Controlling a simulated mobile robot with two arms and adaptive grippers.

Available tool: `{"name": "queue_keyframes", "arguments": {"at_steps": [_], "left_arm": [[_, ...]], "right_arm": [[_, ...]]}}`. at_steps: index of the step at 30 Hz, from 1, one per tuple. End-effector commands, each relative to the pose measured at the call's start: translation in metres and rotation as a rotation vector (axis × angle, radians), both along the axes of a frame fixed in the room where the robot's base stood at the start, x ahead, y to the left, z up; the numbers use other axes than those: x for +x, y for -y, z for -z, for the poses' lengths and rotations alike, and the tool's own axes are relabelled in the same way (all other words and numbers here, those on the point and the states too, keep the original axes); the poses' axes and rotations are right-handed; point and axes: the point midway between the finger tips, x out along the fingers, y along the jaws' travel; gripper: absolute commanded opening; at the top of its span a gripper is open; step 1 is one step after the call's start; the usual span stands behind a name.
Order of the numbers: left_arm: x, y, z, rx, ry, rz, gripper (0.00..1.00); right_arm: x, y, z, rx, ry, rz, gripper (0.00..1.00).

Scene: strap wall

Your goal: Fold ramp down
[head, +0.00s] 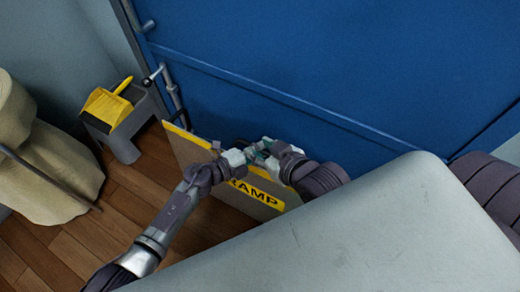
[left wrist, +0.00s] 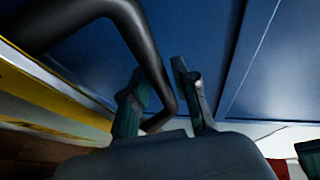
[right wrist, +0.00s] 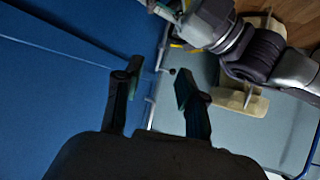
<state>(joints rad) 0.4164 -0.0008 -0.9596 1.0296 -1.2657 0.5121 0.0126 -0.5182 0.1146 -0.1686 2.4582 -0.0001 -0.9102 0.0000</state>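The ramp (head: 191,151) is a grey-tan panel with yellow edges and a yellow "RAMP" label, standing tilted up near the blue wall. Both grippers are at its upper edge, which they partly hide. My left gripper (head: 255,155) has its fingers apart in the left wrist view (left wrist: 160,85). A dark curved handle or strap (left wrist: 145,60) runs down between or just behind these fingers; I cannot tell whether it touches them. My right gripper (head: 268,149) is close beside the left one. In the right wrist view (right wrist: 155,88) its fingers are apart with nothing between them.
The blue wall (head: 350,60) rises behind the ramp, with a metal latch rod (head: 172,90) at its left. A grey stool (head: 124,138) bears a yellow dustpan (head: 108,105). A beige sack-like object (head: 50,165) stands at left. Wooden floor (head: 95,235) is clear before the ramp.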

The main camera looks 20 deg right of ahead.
Motion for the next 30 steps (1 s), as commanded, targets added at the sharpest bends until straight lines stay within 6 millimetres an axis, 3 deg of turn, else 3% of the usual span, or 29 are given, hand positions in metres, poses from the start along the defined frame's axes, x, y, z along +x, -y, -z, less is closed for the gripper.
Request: {"name": "queue_keyframes", "arguments": {"at_steps": [2, 8, 20, 30], "left_arm": [[0.0, 0.0, 0.0, 0.0, 0.0, 0.0, 0.29], [0.0, 0.0, 0.0, 0.0, 0.0, 0.0, 0.0], [-0.004, -0.005, 0.002, -0.009, 0.003, 0.0, 0.0], [-0.042, -0.057, 0.003, -0.121, 0.079, 0.0, 0.0]], "right_arm": [[0.0, 0.0, 0.0, 0.0, -0.001, 0.0, 0.4], [0.0, 0.0, 0.0, 0.0, -0.002, 0.0, 0.4], [0.001, 0.0, 0.001, 0.001, 0.006, 0.0, 0.4], [0.034, -0.018, -0.058, 0.093, 0.386, -0.026, 0.4]]}}
